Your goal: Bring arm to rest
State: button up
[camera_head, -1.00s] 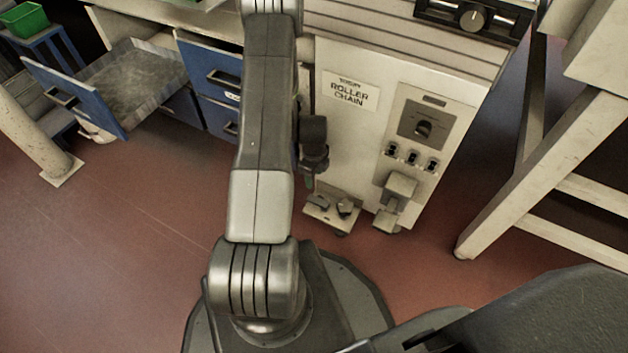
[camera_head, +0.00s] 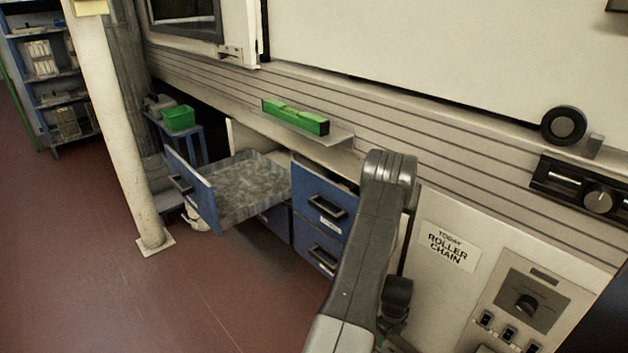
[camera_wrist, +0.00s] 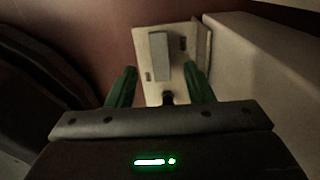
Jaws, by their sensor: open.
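My gripper (camera_wrist: 161,78) shows in the wrist view with its two green fingers spread apart and nothing between them. It points down toward the red floor. A pale plate with a grey block (camera_wrist: 160,57) on it lies beyond the fingertips; I cannot tell whether they touch it. In the head view my arm rises from the bottom edge to an elbow, and its dark wrist part hangs beside the machine front.
A blue drawer (camera_head: 193,190) stands pulled out left of my arm. A green spirit level (camera_head: 296,117) lies on a ledge behind it. The roller chain panel (camera_head: 447,246) is close on the right. A pale post (camera_head: 115,130) stands left, with open red floor in front.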

aim_at(381, 352)
notch_tip(381, 352, down, 7)
jog(key=shift+b, duration=1.05)
jog(key=shift+r, duration=0.1)
notch_tip(381, 352, up, 13)
jog(key=p, duration=0.5)
notch_tip(381, 352, down, 14)
jog(key=b, duration=0.5)
jog(key=shift+r, duration=0.15)
jog(key=shift+a+r+n, duration=0.15)
jog(key=shift+r+n, duration=0.15)
jog(key=shift+s+a+n+p, duration=0.3)
jog(key=shift+n+p, duration=0.1)
jog(key=shift+n, duration=0.5)
